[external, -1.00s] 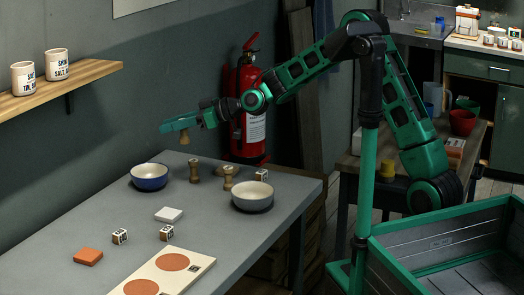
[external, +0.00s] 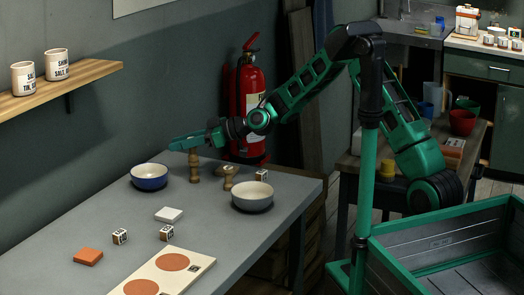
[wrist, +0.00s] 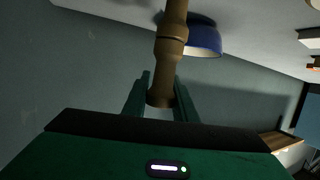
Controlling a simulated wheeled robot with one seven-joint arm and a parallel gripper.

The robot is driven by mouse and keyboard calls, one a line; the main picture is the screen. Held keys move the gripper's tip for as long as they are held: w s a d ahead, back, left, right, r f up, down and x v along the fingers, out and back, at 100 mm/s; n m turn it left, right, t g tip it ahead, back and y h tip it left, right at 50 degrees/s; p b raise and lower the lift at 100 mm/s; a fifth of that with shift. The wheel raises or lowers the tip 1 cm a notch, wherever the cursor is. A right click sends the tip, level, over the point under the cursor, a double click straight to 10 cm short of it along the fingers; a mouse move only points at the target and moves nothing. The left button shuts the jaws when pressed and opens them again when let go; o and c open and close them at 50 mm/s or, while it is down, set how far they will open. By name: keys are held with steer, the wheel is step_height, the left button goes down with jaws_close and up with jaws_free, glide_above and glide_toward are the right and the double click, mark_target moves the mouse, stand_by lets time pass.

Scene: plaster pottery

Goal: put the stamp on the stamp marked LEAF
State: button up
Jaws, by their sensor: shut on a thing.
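My gripper (external: 188,144) is shut on a brown wooden stamp (external: 193,157) near the table's back edge. The held stamp is upright, directly above a second wooden stamp (external: 195,176) standing on the table. The two look in line and seem to touch end to end. In the wrist view the held stamp (wrist: 160,95) sits between my two fingers, and the lower stamp (wrist: 176,14) continues from its far end. Another wooden stamp (external: 228,178) stands to the right. No LEAF mark is readable on any stamp.
The table (external: 120,205) carries a blue bowl (external: 149,180) to the left of the stamps and a grey bowl (external: 252,200) to the right. Lettered cubes (external: 120,236), a white block (external: 168,214), an orange block (external: 88,257) and a board (external: 200,262) lie nearer the front.

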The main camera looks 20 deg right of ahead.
steer(key=o, duration=1)
steer(key=shift+f, duration=0.1)
steer(key=v, duration=1.2)
steer(key=shift+w, duration=0.1)
